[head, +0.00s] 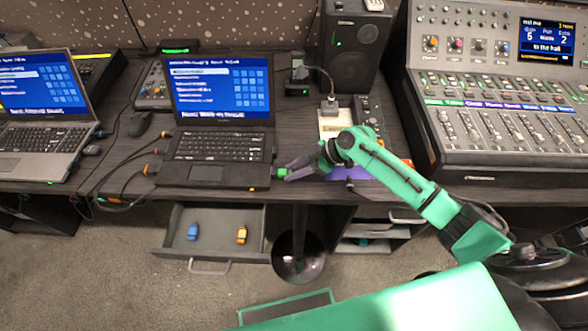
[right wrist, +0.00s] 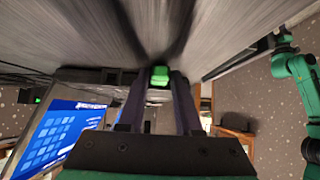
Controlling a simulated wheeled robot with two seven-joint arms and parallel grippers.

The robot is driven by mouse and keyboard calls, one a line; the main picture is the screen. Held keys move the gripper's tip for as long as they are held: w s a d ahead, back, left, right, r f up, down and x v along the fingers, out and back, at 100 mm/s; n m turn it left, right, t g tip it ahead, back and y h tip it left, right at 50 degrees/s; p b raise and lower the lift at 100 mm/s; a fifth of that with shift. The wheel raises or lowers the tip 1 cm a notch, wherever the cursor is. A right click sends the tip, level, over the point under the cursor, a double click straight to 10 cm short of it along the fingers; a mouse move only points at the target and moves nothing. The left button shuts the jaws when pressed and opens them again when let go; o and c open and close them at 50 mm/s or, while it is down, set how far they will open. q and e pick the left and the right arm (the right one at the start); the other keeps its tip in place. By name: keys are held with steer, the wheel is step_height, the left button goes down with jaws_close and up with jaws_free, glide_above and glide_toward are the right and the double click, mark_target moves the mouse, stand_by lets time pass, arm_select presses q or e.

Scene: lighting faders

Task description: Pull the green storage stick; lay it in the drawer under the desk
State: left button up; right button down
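The green storage stick (head: 281,172) sits at the right side edge of the middle laptop (head: 217,145). My right gripper (head: 291,171) is at the stick, its purple-grey fingers pointing left along the desk top. In the right wrist view the stick (right wrist: 160,76) lies between the fingertips, with a narrow gap seeming to show on each side. The drawer (head: 256,246) under the desk is pulled open. A blue stick (head: 193,232) and a yellow-orange stick (head: 242,235) lie apart in it. My left arm shows at the right of the right wrist view; its gripper (right wrist: 279,40) is too small to read.
A mixing desk (head: 490,160) fills the right of the desk. A speaker (head: 349,55) stands behind the gripper. Cables (head: 125,180) run left of the middle laptop. A second laptop (head: 45,110) stands at the far left. Open shelves (head: 375,232) are right of the drawer.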

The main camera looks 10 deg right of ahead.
mark_target(309, 177)
steer(key=shift+d, duration=0.1)
steer(key=shift+s+d, duration=0.2)
steer(key=shift+d, duration=0.55)
steer(key=shift+s+d, duration=0.2)
steer(key=shift+d, duration=0.5)
steer(key=shift+s+d, duration=0.2)
steer(key=shift+d, duration=0.55)
